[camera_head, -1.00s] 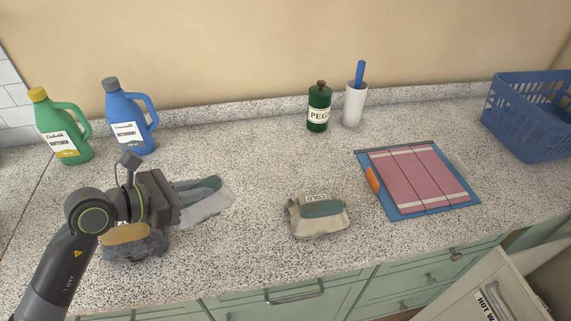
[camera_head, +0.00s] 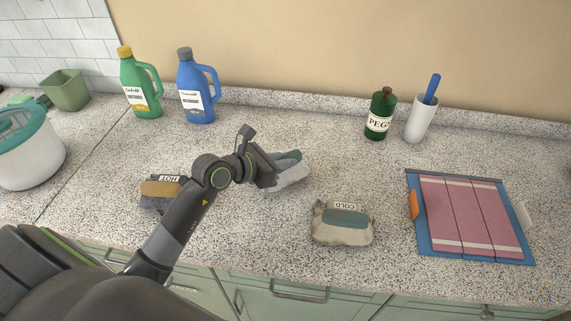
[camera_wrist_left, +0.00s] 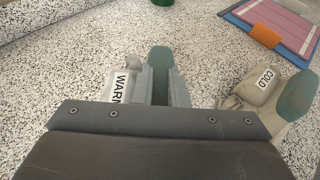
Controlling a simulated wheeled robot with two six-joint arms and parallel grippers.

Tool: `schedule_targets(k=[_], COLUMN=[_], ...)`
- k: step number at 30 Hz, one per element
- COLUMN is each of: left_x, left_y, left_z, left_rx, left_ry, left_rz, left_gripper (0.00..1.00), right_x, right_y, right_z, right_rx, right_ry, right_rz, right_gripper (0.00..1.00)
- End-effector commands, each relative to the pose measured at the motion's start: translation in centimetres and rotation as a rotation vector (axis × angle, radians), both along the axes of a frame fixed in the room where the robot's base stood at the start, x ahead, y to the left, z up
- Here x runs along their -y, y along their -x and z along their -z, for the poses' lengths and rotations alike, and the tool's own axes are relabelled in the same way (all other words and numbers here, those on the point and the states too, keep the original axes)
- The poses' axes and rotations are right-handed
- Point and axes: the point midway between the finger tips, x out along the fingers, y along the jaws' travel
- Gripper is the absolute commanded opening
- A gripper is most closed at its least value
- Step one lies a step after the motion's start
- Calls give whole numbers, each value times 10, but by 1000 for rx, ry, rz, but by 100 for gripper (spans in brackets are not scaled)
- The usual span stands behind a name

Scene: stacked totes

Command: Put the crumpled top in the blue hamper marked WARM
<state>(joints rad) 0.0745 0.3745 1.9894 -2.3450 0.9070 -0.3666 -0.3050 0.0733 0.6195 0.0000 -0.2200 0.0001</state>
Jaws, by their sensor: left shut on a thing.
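A crumpled light grey top with a teal patch (camera_head: 292,174) lies on the speckled counter in the head view. In the left wrist view its tag reads WARM (camera_wrist_left: 121,86). My left gripper (camera_head: 268,174) is shut on this top; the teal strip (camera_wrist_left: 160,62) shows between the fingers in the wrist view. The gripper and arm hide part of the top. I cannot tell if it is clear of the counter. No blue hamper is in view now. My right gripper is not in view.
A blue folding board (camera_head: 527,260) with pink cloth is at right.

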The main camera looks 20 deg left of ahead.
Motion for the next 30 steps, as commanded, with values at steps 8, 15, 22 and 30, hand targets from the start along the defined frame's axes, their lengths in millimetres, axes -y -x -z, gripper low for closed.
schedule_targets(k=[8,15,22,30], left_x=[0,0,0,0], left_y=[0,0,0,0], left_z=[19,23,23,21], left_rx=[1,1,0,0], left_ry=[0,0,0,0], left_rz=[0,1,1,1], left_gripper=[0,0,34,34], right_x=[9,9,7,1], right_y=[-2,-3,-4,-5], right_z=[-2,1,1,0], right_rx=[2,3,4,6], right_ry=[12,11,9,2], right_rz=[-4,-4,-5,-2], right_gripper=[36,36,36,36])
